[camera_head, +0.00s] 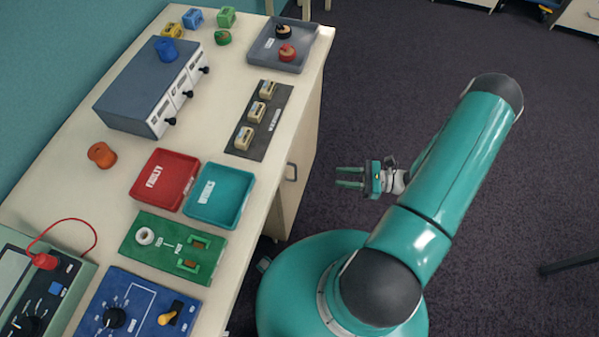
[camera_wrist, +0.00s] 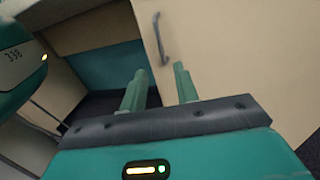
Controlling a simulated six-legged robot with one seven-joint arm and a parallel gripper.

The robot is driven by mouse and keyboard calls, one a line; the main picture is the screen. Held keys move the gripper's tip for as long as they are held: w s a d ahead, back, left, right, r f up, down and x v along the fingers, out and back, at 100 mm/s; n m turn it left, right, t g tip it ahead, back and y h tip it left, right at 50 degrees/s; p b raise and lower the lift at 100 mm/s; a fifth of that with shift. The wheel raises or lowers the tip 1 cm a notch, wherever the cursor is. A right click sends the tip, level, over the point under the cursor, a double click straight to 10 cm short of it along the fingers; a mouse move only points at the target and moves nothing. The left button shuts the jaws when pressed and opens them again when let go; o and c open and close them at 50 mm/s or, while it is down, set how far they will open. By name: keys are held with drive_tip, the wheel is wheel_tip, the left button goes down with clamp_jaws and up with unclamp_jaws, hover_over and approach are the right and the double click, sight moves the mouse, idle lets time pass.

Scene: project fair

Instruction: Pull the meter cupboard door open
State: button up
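The meter cupboard door (camera_head: 306,135) is a cream panel under the right edge of the bench in the head view. It appears shut. Its dark, upright bar handle (camera_head: 291,172) is also seen in the wrist view (camera_wrist: 160,40), near the left edge of the door (camera_wrist: 230,50). My gripper (camera_head: 340,176) is open, with two green fingers pointing left toward the handle. In the wrist view the fingers (camera_wrist: 160,70) are apart and empty, with the handle just beyond and above their tips. A clear gap separates the fingers from the handle in the head view.
The bench top (camera_head: 85,205) holds a grey meter box (camera_head: 150,85), a red tray (camera_head: 165,180), a teal tray (camera_head: 232,215) and circuit boards. Left of the door is an open recess with a teal back (camera_wrist: 105,70).

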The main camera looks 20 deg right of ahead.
drive_tip(key=x, duration=1.3)
drive_tip(key=shift+a, duration=0.15)
clamp_jaws()
